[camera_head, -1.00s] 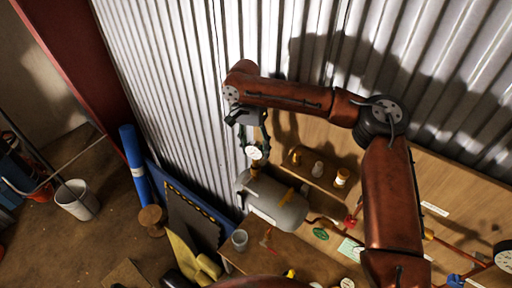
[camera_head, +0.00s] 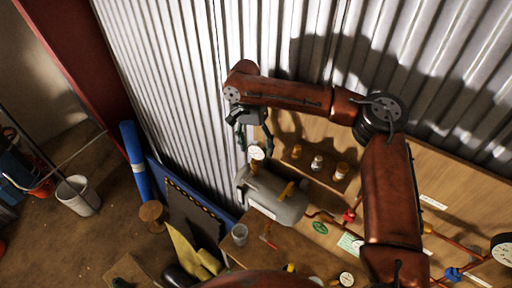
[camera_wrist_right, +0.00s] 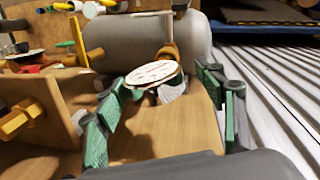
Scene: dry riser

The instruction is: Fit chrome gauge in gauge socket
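The chrome gauge (camera_head: 257,153), a round white dial, sits at the brass fitting (camera_head: 253,168) on top of the grey tank (camera_head: 273,197). In the right wrist view the gauge (camera_wrist_right: 152,74) looks tilted, with the brass fitting (camera_wrist_right: 168,51) just behind it. The fitting looks like the gauge socket; I cannot tell how deep the stem is in it. My right gripper (camera_head: 256,142) is right above the gauge. Its green-padded fingers (camera_wrist_right: 166,88) are spread, one on each side of the dial, with gaps visible. My left gripper is not in view.
A wooden shelf (camera_head: 327,176) with several small brass-topped parts stands right of the tank. Red-handled (camera_head: 349,215) and blue-handled (camera_head: 453,274) valves sit on pipes along the board. Another dial (camera_head: 346,279) lies near the bottom. The corrugated wall (camera_head: 165,80) is close behind my right gripper.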

